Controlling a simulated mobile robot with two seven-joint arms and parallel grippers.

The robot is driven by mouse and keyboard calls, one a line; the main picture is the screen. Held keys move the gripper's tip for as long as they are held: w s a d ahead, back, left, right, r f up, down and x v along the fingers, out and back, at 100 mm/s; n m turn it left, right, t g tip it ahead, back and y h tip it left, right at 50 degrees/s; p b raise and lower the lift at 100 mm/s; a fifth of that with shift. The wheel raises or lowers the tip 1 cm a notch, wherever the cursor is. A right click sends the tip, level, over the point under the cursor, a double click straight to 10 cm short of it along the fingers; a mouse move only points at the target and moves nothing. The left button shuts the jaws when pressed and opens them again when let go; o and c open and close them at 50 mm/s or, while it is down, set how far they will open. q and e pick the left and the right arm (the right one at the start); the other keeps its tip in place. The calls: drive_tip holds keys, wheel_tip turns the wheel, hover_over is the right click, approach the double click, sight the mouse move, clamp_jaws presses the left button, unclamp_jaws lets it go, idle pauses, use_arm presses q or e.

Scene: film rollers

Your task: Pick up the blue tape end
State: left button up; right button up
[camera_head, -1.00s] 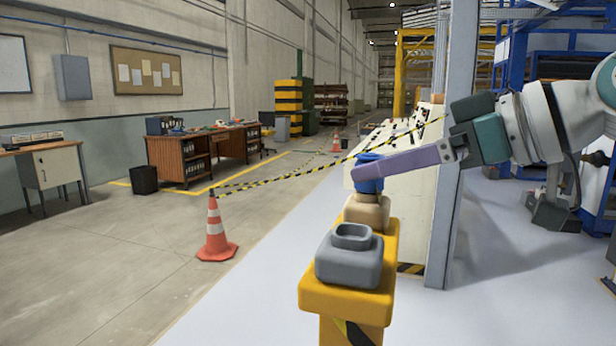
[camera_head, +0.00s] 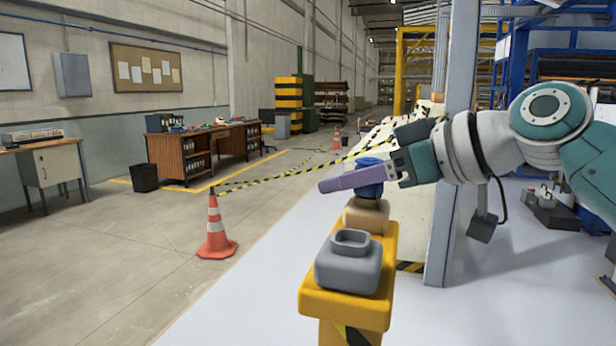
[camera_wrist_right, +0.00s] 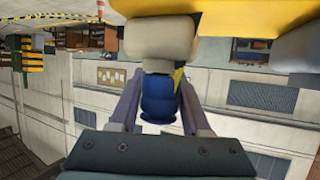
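The blue tape end (camera_head: 369,189) sits upright on a beige block (camera_head: 366,215) on a yellow stand (camera_head: 345,308). The purple fingers of my right gripper (camera_head: 328,184) lie level across it, so its near side is partly hidden in the head view. In the right wrist view the blue tape end (camera_wrist_right: 158,103) sits between the two spread fingers of the right gripper (camera_wrist_right: 160,78). Narrow gaps seem to show on both sides, and contact is not clear. My left gripper is in neither view.
A grey block (camera_head: 349,263) with a raised collar stands in front on the same stand. A grey post (camera_head: 448,170) rises close behind my right arm. A striped tape (camera_head: 290,172) runs from an orange cone (camera_head: 215,228).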

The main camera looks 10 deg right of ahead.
clamp_jaws()
drive_tip(key=shift+r, duration=0.15)
idle(0.4)
wheel_tip(320, 180, up, 20)
drive_tip(key=shift+f, duration=0.25)
